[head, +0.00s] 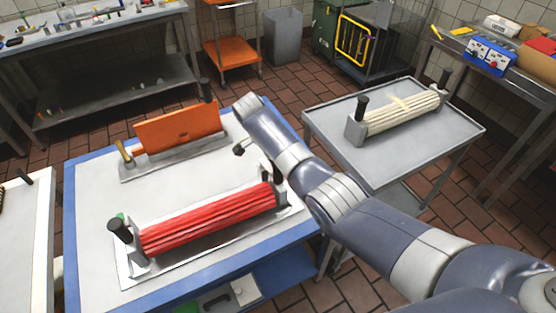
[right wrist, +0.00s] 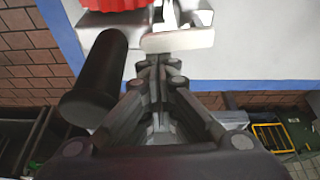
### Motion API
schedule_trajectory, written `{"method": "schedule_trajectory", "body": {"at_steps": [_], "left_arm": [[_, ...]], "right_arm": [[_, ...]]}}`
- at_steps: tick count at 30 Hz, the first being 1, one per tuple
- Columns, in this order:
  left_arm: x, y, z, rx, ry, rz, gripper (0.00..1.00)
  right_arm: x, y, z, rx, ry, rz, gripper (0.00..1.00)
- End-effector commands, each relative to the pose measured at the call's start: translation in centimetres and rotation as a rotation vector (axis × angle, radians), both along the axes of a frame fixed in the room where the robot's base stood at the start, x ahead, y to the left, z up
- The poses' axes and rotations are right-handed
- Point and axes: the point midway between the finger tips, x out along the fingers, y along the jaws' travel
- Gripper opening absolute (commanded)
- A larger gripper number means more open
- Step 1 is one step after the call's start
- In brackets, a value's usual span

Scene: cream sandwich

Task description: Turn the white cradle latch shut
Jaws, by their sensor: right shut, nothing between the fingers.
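In the head view, red rods (head: 205,222) lie in a grey cradle (head: 137,262) with black posts at its ends, on the blue-edged table. In the right wrist view, a short white bar (right wrist: 178,41), which looks like a latch, sits by the cradle's end, beside a black post (right wrist: 98,75). My right gripper (right wrist: 158,66) is shut and empty, with its fingertips just below the bar; I cannot tell if they touch it. My left gripper is not in view.
An orange plate (head: 178,128) stands upright in a holder behind the red rods. A grey cart (head: 445,128) at right carries a second cradle with cream rods (head: 403,111). The white tabletop (head: 95,190) is clear at left.

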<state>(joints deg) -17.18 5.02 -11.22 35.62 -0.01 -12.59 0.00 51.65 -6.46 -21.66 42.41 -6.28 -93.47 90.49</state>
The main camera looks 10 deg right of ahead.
Motion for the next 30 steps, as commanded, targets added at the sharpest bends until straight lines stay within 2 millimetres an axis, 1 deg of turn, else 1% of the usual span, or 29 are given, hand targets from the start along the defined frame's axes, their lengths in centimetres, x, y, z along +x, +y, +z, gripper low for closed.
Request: {"method": "schedule_trajectory", "body": {"at_steps": [1,3,6,18,26,29,30], "left_arm": [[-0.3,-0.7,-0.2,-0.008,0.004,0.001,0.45],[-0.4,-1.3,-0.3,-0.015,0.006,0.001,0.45],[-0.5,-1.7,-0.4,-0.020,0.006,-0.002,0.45],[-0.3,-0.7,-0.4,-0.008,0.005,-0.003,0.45],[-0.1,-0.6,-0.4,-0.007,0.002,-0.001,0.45],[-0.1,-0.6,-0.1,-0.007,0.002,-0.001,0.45],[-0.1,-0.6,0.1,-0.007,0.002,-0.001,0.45]], "right_arm": [[-0.1,0.1,-0.1,0.001,0.002,-0.021,0.00],[-0.1,0.1,0.0,0.001,0.001,-0.049,0.00],[-0.1,0.2,0.0,0.001,0.000,-0.078,0.00],[-0.2,0.2,0.0,0.000,0.000,-0.109,0.00],[-0.2,0.1,0.0,-0.001,-0.001,-0.109,0.00],[-0.1,-0.6,0.1,-0.001,0.001,-0.109,0.00],[0.0,-1.2,0.2,-0.002,0.000,-0.110,0.00]]}}
